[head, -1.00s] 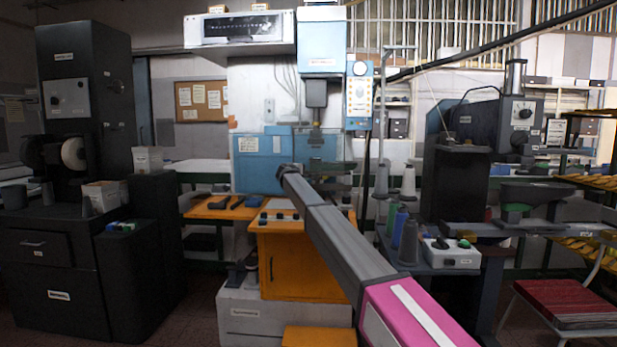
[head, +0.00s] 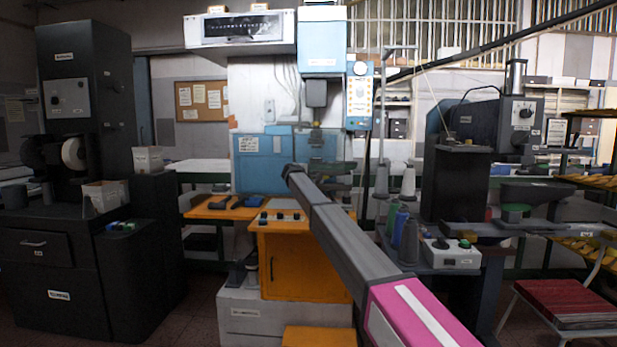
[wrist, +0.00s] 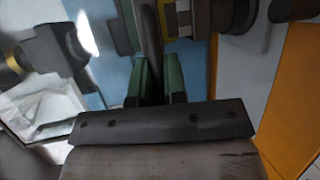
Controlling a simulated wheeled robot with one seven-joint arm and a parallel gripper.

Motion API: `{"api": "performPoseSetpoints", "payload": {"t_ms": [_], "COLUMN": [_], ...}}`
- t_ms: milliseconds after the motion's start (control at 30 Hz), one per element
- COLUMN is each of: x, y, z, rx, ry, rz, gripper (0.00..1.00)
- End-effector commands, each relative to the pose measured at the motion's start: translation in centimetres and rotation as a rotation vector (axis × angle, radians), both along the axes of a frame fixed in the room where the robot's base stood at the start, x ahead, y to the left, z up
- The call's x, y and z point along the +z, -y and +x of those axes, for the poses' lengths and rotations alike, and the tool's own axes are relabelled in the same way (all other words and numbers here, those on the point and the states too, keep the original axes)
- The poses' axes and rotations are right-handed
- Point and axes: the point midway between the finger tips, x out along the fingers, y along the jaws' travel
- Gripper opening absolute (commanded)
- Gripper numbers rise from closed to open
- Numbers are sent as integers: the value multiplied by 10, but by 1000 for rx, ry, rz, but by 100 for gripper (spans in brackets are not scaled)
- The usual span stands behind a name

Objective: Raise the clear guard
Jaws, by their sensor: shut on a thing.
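The clear guard (head: 262,160) is a bluish see-through panel low on the front of the blue and white press, with a small paper label on it. My arm reaches to it from the lower right, and its end overlaps the guard's right part in the head view. My gripper (wrist: 155,72) shows in the wrist view as two green-padded fingers closed on a dark upright bar (wrist: 151,30), which looks like the guard's handle. The fingertips are hidden from the head view by my arm. Whether the bar joins the panel cannot be seen clearly.
An orange worktable (head: 212,207) with dark tools stands below the guard. The press's control box (head: 360,96) hangs to the right. Thread cones (head: 408,240) and a white switch box (head: 450,252) stand right of my arm. A black machine (head: 75,180) fills the left.

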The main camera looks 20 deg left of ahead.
Motion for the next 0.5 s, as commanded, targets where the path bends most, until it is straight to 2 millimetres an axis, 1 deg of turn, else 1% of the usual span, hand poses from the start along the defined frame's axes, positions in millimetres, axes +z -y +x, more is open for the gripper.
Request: {"api": "performPoseSetpoints", "payload": {"t_ms": [167, 267, 300, 500], "x": [30, 55, 66, 120], "y": [0, -1, -1, -1], "z": [0, 1, 1, 1], "rx": [-1, 0, 0, -1], "ry": [4, 4, 4, 3], "rz": [0, 2, 1, 1], "gripper": [0, 0, 0, 0]}}
